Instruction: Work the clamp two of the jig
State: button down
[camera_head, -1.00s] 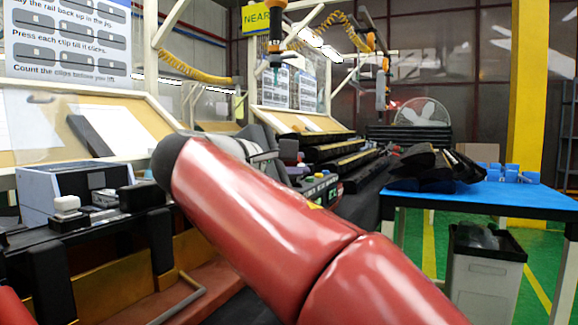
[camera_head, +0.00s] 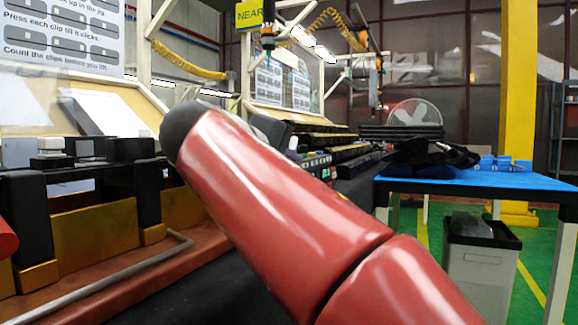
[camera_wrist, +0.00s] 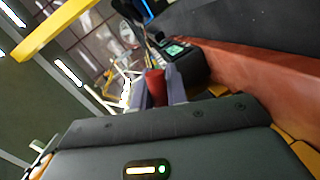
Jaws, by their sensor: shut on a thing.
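In the wrist view my gripper (camera_wrist: 161,88) has its two grey fingers closed on either side of a small red piece, which looks like a clamp handle (camera_wrist: 155,84). Which clamp it belongs to I cannot tell. The jig (camera_head: 95,235) is at the left of the head view, with a red-brown base, black posts and gold blocks. A clamp with a white block (camera_head: 50,145) sits on top of it. My red arm crosses the middle of the head view and hides part of the jig. My gripper is outside that view.
A thin grey bar (camera_head: 125,272) runs along the jig's front. In the wrist view a small lit display (camera_wrist: 174,50) is beyond the fingers.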

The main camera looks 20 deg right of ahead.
jog(key=shift+a+f, duration=0.1)
jog(key=shift+f, duration=0.15)
dwell(0.4)
jog(key=c, duration=1.4)
grip_release()
jog(key=v, duration=0.7)
jog(key=shift+s+a+r+p, duration=0.15)
jog(key=shift+s+a+p, duration=0.1)
jog(key=shift+p, duration=0.1)
